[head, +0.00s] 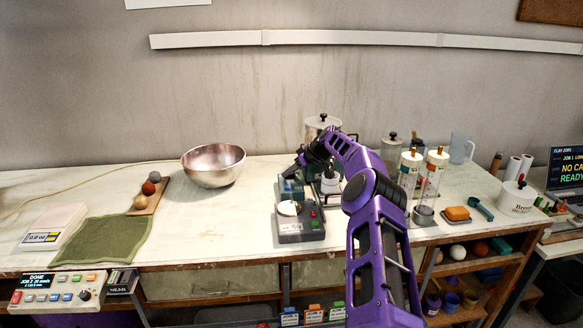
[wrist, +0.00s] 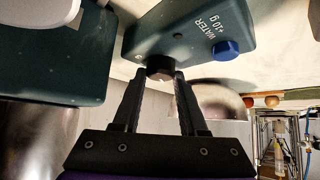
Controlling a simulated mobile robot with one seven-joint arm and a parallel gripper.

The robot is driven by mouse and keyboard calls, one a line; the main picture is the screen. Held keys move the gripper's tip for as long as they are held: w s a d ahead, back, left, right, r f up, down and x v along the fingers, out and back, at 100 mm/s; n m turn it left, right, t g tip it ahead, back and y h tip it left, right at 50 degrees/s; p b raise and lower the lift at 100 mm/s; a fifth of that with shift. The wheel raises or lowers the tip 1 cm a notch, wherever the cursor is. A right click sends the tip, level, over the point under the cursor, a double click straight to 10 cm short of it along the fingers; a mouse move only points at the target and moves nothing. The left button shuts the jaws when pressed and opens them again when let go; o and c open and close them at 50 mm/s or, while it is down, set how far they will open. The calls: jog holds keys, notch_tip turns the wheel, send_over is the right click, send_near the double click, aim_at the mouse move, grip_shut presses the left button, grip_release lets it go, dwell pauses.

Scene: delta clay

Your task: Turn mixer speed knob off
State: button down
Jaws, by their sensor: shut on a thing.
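My gripper (wrist: 160,74) is shut on this knob, with one fingertip on each side. I cannot tell whether this knob is the mixer's speed knob, and no pointer or dial marks show. In the head view my gripper (head: 297,163) is at the teal box (head: 290,190), behind a grey device (head: 300,230) with red and green buttons. My arm hides part of this area, and the knob is too small to make out there.
A blue knob (wrist: 227,48) is beside the held one. Another teal body (wrist: 50,70) is close on the wrist view's left. A steel bowl (head: 213,165) stands left on the bench. Clear tubes (head: 431,180) stand to the right. The bench between bowl and device is clear.

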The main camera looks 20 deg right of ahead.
jog(key=shift+s+f+n+y+p, duration=0.1)
jog(key=shift+f+n+y+p, duration=0.2)
jog(key=shift+n+p, duration=0.25)
dwell(0.4)
jog(key=shift+c, duration=2.2)
grip_release()
jog(key=shift+r, duration=0.2)
jog(key=shift+m+b, duration=0.55)
jog(key=shift+b, duration=0.45)
